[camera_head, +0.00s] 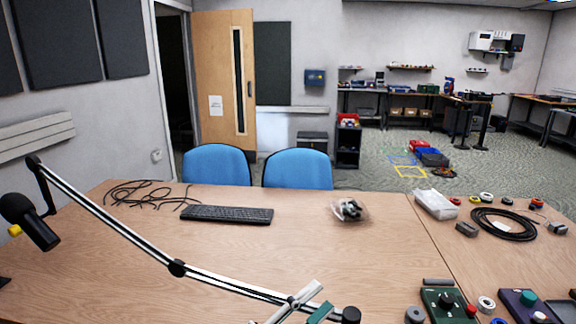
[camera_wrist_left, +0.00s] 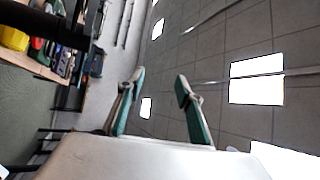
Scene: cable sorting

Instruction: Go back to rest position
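My left gripper (camera_head: 311,302) shows at the bottom edge of the head view, above the near part of the table, partly cut off by the frame. In the left wrist view my left gripper (camera_wrist_left: 160,82) has its two green-padded fingers apart with nothing between them. The wrist camera looks towards the ceiling and the room, turned on its side. My right gripper is in neither view.
A wooden table (camera_head: 262,250) holds a loose black cable (camera_head: 150,194), a keyboard (camera_head: 227,214), a clear bag (camera_head: 349,210) and a coiled cable (camera_head: 504,224). A microphone boom (camera_head: 110,221) crosses the left side. Controls (camera_head: 447,304) sit front right.

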